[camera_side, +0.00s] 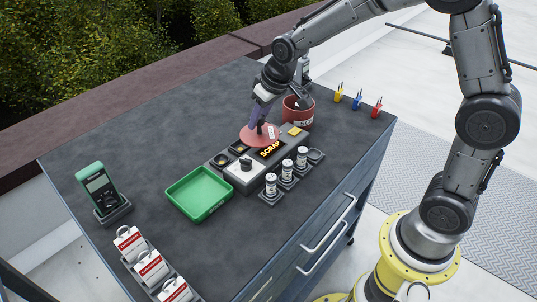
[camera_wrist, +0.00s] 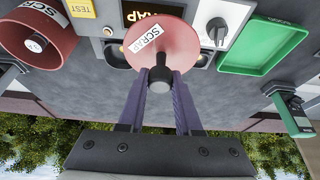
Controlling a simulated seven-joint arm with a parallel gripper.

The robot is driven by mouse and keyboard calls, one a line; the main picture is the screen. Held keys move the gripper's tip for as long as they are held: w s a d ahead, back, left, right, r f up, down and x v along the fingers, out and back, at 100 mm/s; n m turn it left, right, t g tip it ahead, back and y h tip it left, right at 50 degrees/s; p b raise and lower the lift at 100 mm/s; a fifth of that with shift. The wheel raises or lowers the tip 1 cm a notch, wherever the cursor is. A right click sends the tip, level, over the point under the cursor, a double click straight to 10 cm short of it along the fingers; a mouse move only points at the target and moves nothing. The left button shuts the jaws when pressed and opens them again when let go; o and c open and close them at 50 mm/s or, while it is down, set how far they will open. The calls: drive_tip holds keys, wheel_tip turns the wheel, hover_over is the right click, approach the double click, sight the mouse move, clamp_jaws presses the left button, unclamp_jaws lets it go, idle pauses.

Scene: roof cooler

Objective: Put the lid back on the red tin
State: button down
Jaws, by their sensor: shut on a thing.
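The red lid (camera_side: 258,136) is a round disc with a white SCRAP label and a dark knob. In the wrist view the lid (camera_wrist: 163,45) is held by its knob between the purple fingers of my gripper (camera_wrist: 160,82). In the side view my gripper (camera_side: 261,118) holds the lid near the SCRAP sign, left of the red tin. I cannot tell its exact height. The red tin (camera_side: 298,120) stands open at the back right of the bench. In the wrist view the tin (camera_wrist: 62,48) is at the upper left, with a small white-topped item inside.
A grey device with a SCRAP display (camera_side: 270,150) and a knob sits below the lid. A green tray (camera_side: 199,193), several small cylinders (camera_side: 286,168), a green meter (camera_side: 98,187) and tagged white items (camera_side: 150,266) stand nearby. Coloured pens (camera_side: 357,100) are at the right. The bench's back left is clear.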

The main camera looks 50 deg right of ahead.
drive_tip(key=m, duration=0.1)
drive_tip(key=d+m+h, duration=0.1)
drive_tip(key=shift+w+r+m, duration=0.1)
drive_tip(key=shift+w+m, duration=0.05)
drive_tip(key=shift+m, duration=0.15)
drive_tip(key=shift+d+m, duration=0.15)
drive_tip(key=shift+m, duration=0.35)
drive_tip(key=shift+r+h, duration=0.25)
drive_tip(key=shift+h, duration=0.05)
drive_tip(key=w+d+r+m+g+h, duration=0.1)
drive_tip(key=d+r+m, duration=0.2)
drive_tip(key=d, duration=0.7)
drive_tip(key=w+d+r+m+h, duration=0.1)
drive_tip(key=d+r+m, duration=0.2)
drive_tip(key=d, duration=0.7)
drive_tip(key=shift+a+f, duration=0.2)
drive_tip(key=shift+f, duration=3)
drive_tip(key=shift+f, duration=0.7)
drive_tip(key=c, duration=0.5)
unclamp_jaws()
